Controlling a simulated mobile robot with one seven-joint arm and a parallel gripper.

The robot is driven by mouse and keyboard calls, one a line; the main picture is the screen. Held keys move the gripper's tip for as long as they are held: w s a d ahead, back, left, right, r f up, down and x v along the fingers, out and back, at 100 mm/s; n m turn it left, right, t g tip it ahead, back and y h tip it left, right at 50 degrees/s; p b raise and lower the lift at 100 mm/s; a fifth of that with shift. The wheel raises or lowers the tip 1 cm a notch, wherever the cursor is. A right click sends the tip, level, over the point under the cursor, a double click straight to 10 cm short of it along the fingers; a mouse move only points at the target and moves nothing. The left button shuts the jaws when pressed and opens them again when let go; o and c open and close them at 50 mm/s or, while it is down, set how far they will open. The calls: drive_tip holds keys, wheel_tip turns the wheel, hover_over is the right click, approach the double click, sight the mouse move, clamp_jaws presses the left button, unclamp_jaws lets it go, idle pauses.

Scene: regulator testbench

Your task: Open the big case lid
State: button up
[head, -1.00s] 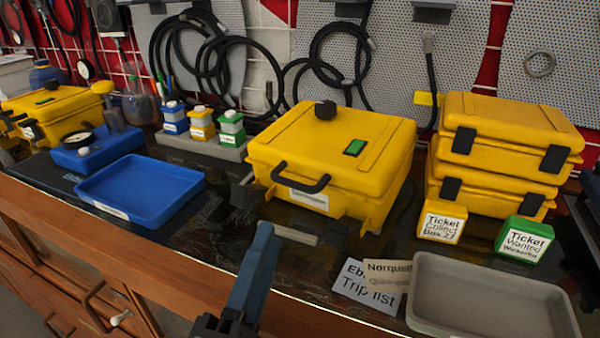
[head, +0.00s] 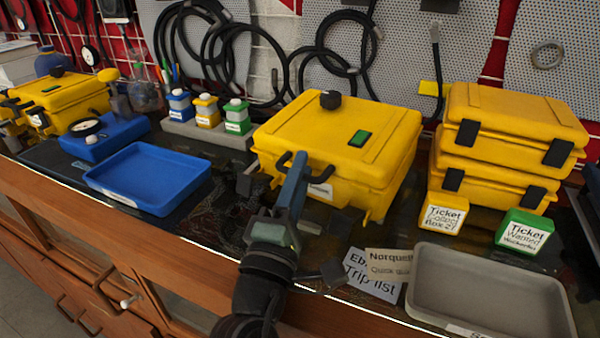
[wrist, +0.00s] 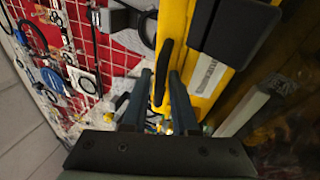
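The big yellow case (head: 335,135) stands on the dark bench with its lid shut.
Yellow stacked cases (head: 510,130) and two ticket boxes stand on the right. A grey tray (head: 425,300) and paper cards (head: 372,275) lie at the front right. A blue tray (head: 150,203) and small bottles (head: 208,112) are on the left. Cables hang behind.

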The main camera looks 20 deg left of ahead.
drive_tip(key=shift+c, duration=0.3)
clamp_jaws()
idle(1.1)
